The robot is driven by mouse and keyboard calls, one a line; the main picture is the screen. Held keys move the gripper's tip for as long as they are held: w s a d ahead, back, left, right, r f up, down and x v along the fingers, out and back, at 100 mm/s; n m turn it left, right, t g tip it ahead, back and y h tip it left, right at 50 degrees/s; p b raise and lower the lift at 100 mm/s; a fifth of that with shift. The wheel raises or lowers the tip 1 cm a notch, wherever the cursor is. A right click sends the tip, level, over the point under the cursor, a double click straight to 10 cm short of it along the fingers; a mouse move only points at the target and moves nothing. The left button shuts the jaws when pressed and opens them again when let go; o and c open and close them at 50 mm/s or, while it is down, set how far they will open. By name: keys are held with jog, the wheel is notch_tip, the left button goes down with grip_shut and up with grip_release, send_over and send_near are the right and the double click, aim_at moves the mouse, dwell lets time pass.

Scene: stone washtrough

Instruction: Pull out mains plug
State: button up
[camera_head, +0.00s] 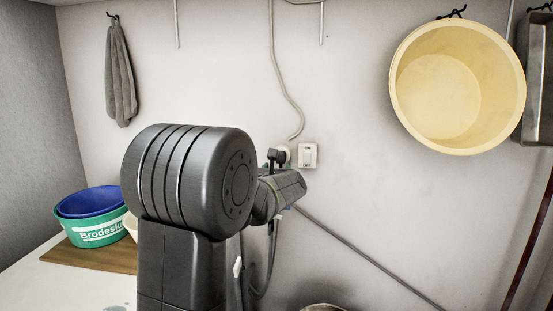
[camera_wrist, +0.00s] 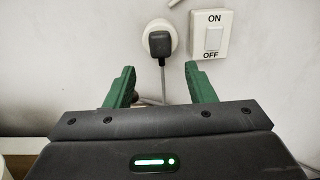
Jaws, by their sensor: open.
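The black mains plug (camera_wrist: 159,43) sits in a round white wall socket (camera_wrist: 151,27) in the wrist view, with its cord hanging down from it. My gripper (camera_wrist: 160,78) is open, its two green fingers apart and pointing at the wall. The fingertips are below the plug, one to its left and one to its right, with nothing between them but cord and wall. In the head view, my arm covers most of the gripper, and the socket (camera_head: 284,152) shows only in part behind it.
A white ON/OFF switch (camera_wrist: 211,35) is on the wall right of the socket, close to the right finger. A yellow tub (camera_head: 457,87) and a grey cloth (camera_head: 120,76) hang on the wall. Blue and green basins (camera_head: 95,229) stand on a wooden board at left.

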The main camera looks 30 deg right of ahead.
aim_at(280, 159)
jog(key=shift+o, duration=0.5)
jog(key=shift+w+d, duration=0.25)
jog(key=shift+w, duration=0.05)
jog(key=shift+p+x, duration=1.4)
jog(key=shift+x, duration=2.7)
jog(key=shift+b, duration=0.55)
grip_shut()
jog(key=shift+b+v, duration=1.7)
jog(key=shift+v, duration=1.25)
